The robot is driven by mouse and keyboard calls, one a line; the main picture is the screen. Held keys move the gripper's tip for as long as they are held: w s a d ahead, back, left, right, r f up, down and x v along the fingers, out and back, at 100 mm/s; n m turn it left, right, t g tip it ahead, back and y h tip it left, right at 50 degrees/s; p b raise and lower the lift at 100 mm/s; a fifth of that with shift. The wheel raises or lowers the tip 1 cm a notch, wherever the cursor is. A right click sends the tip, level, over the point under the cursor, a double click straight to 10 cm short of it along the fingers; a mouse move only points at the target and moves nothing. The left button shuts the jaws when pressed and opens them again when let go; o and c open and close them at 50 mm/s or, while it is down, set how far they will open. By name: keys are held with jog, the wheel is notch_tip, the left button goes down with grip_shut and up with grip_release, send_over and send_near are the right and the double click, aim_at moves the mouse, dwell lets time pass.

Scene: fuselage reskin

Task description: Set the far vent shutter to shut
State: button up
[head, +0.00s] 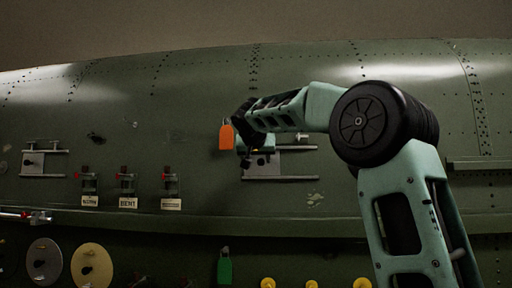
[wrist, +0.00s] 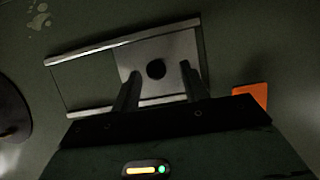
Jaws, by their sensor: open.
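A vent shutter (head: 292,178) sits on the green fuselage skin in the head view, partly hidden by my arm. In the wrist view the same shutter (wrist: 92,48) shows two pale rails with a grey sliding plate (wrist: 178,45) between them. The plate covers the right part there, and the left part is uncovered. A dark round knob (wrist: 156,69) is on the plate. My gripper (wrist: 159,71) is open, its fingers on either side of the knob; I cannot tell if they touch it. A second vent shutter (head: 43,176) is at the left in the head view.
An orange tag (head: 226,137) hangs beside my gripper and also shows in the wrist view (wrist: 250,95). Labelled red switches (head: 128,185) are left of it. A ledge (head: 300,225) runs below, with a green tag (head: 224,268) and yellow knobs (head: 312,284) under it.

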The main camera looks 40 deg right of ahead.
jog(key=b+v, duration=0.4)
jog(key=v, duration=1.2)
jog(key=shift+a+r, duration=0.15)
jog(key=shift+a, duration=0.2)
jog(key=shift+s, duration=0.15)
jog(key=w+a+f+n+y+b, duration=0.1)
jog(key=w+a+f+n+y, duration=0.15)
jog(key=a+f, duration=0.35)
jog(key=w+a+f+n+y, duration=0.25)
jog(key=a+f, duration=0.25)
jog(key=f, duration=0.3)
jog(key=s+a+f+n+g+y, duration=0.2)
jog(key=s+a+f+n, duration=0.1)
jog(key=a+f, duration=0.55)
jog(key=s+a+f+n+g+y, duration=0.15)
jog(key=a+f+n, duration=0.3)
jog(key=f, duration=0.65)
jog(key=s+a+f+n+g+y+b, duration=0.1)
jog(key=s+a+f+n+g, duration=0.1)
jog(key=s+f, duration=1)
jog(key=s+a+f+n+g+y+b, duration=0.1)
jog(key=s+a+f+n+g, duration=0.2)
jog(key=s+f, duration=1)
jog(key=shift+s+a, duration=0.35)
jog(key=shift+a, duration=0.7)
jog(key=shift+g, duration=0.25)
